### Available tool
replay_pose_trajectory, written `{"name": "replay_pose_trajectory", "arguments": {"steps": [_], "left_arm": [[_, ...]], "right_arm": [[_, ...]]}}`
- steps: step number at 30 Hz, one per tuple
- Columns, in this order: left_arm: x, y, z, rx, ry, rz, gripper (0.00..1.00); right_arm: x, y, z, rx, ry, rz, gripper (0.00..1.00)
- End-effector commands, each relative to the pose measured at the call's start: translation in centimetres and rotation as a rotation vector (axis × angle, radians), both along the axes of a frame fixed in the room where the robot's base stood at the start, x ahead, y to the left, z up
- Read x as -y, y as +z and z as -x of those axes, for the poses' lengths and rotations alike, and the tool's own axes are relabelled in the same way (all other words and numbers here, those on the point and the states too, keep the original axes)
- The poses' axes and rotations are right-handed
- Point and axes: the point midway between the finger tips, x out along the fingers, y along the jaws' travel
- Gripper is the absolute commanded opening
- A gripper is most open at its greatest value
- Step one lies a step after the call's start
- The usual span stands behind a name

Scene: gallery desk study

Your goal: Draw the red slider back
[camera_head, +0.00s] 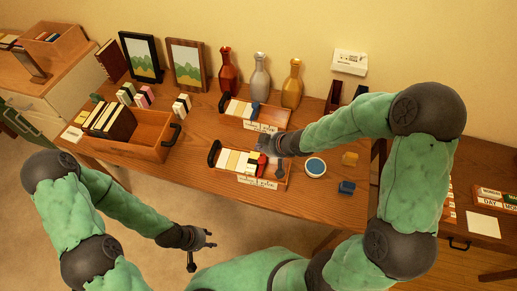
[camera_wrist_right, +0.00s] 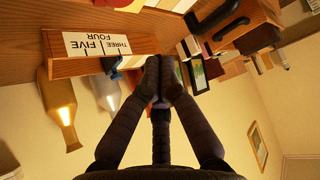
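The red slider (camera_head: 261,164) sits toward the right end of the front wooden slide board (camera_head: 282,184), beside a row of cream and yellow tiles. My right gripper (camera_head: 264,147) is just behind the red slider in the head view; I cannot tell whether it touches it. In the right wrist view, the right gripper's fingertips (camera_wrist_right: 161,80) are together, with nothing clear between them; the red slider is not identifiable there. My left gripper (camera_head: 203,249) is open and empty in front of the desk.
Behind stands a similar slide board with a blue slider (camera_head: 254,109). Red (camera_head: 229,72), silver (camera_head: 260,78) and gold (camera_head: 292,84) vases stand behind it. A wooden tray (camera_head: 151,150) is left; a round blue-topped dish (camera_head: 315,167) and small blocks are right.

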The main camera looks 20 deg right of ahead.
Motion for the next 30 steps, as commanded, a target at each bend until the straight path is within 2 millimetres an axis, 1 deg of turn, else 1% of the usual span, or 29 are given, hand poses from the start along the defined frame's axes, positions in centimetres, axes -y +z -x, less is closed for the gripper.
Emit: {"name": "replay_pose_trajectory", "arguments": {"steps": [1, 6, 15, 22, 27, 30], "left_arm": [[0.0, -0.8, 0.0, -0.001, 0.0, 0.0, 0.4], [0.0, -2.6, 0.0, -0.001, 0.0, 0.0, 0.4], [0.0, -4.8, 0.0, 0.0, 0.0, 0.0, 0.4], [0.0, -5.0, 0.0, 0.0, 0.0, 0.0, 0.4], [0.0, -5.1, 0.0, 0.0, 0.0, 0.0, 0.4], [0.0, -5.1, 0.0, 0.0, 0.0, 0.0, 0.4]], "right_arm": [[-0.3, -1.0, -0.4, -0.001, 0.002, 0.0, 0.0], [-1.4, -3.5, -2.1, -0.003, 0.001, -0.001, 0.0], [-3.1, -6.8, -4.9, -0.001, 0.0, -0.001, 0.0], [-1.5, -6.9, -2.5, -0.003, -0.004, -0.001, 0.0], [-1.0, -7.0, -1.6, -0.002, -0.002, -0.002, 0.0], [-0.9, -7.1, -1.4, -0.002, -0.002, -0.002, 0.0]]}}
